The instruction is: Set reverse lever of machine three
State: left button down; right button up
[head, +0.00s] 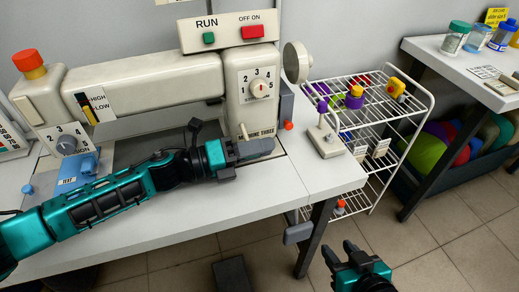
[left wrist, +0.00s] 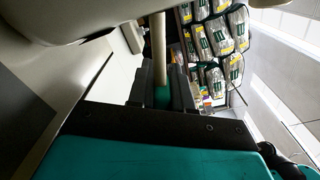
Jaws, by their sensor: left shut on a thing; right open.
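The cream sewing machine (head: 150,78), labelled machine three, stands on a white table. A short cream lever (head: 243,131) sticks out low on its right-hand head. My left gripper (head: 254,148) lies under that head, its fingers pointing right. In the left wrist view, the lever (left wrist: 158,45) runs down between the fingers of my left gripper (left wrist: 163,85), which is shut on it. A green part shows at the lever's lower end. The fingers hide part of the lever. My right gripper (head: 342,252) is open and empty, low over the floor, away from the machine.
A dial (head: 259,88), a handwheel (head: 297,62) and RUN and OFF/ON buttons (head: 253,32) sit on the machine. A white wire rack (head: 366,118) with spools stands right of the table (head: 190,225). A blue TEST piece (head: 70,180) lies near my left arm.

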pick_arm(q)
jog(key=shift+f+m, duration=0.2)
jog(key=shift+m, duration=0.1)
pick_arm(e)
jog(key=shift+s+f, duration=0.1)
jog(key=shift+f, duration=0.35)
pick_arm(q)
jog(key=c, duration=1.1)
grip_release()
jog(key=shift+a, duration=0.1)
jog(key=v, duration=1.2)
jog(key=shift+a, duration=0.4)
pick_arm(e)
jog(key=shift+f, duration=0.1)
pick_arm(q)
jog(key=shift+s, duration=0.2)
pick_arm(e)
jog(key=shift+s, duration=0.15)
